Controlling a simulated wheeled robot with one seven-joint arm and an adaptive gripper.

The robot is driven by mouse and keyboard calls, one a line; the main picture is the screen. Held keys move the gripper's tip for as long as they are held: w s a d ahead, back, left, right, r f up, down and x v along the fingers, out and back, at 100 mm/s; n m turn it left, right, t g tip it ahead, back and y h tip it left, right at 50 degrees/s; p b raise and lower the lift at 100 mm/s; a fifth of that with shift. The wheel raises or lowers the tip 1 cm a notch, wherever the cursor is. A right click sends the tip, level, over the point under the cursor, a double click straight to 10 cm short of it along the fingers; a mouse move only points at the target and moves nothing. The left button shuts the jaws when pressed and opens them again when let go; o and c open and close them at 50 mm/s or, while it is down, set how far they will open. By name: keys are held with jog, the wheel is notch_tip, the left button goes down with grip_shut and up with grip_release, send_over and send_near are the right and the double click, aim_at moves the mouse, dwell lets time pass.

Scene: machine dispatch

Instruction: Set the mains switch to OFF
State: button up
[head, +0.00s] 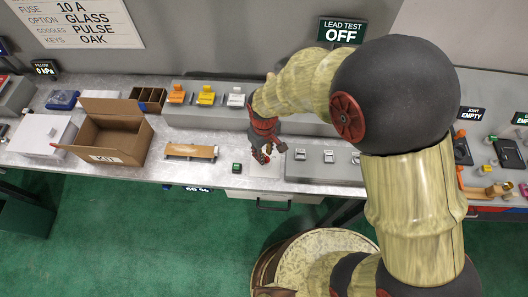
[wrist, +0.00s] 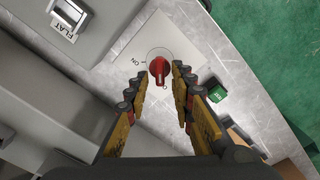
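The mains switch (wrist: 159,68) is a red rotary knob on a white plate (wrist: 185,48), seen in the wrist view. Its grip runs roughly up and down in that picture. The word ON stands to its left. Part of another label shows at the grip's lower end, mostly hidden, so I cannot read it fully. My gripper (wrist: 160,78) is open, with one finger on each side of the knob and gaps still visible. In the head view my gripper (head: 263,153) points down at the bench's front and hides most of the knob.
A small green block (head: 237,168) lies close beside the switch plate; it also shows in the wrist view (wrist: 217,93). A grey raised panel with a FLAT label (wrist: 62,28) is nearby. An open cardboard box (head: 110,135) stands left. A row of small switches (head: 328,157) sits right.

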jog(key=shift+r, duration=0.1)
notch_tip(320, 180, up, 12)
dwell(0.7)
dwell(0.5)
jog(key=s+d+r+m+t+b, duration=0.2)
jog(key=s+d+r, duration=0.4)
jog(key=d, duration=0.5)
jog(key=s+d+r+m+t+b, duration=0.3)
jog(key=s+d+r+m, duration=0.3)
jog(key=d, duration=0.5)
jog(key=shift+d+m+t+b, duration=0.3)
jog(key=shift+m+b, duration=0.3)
jog(key=shift+b, duration=0.1)
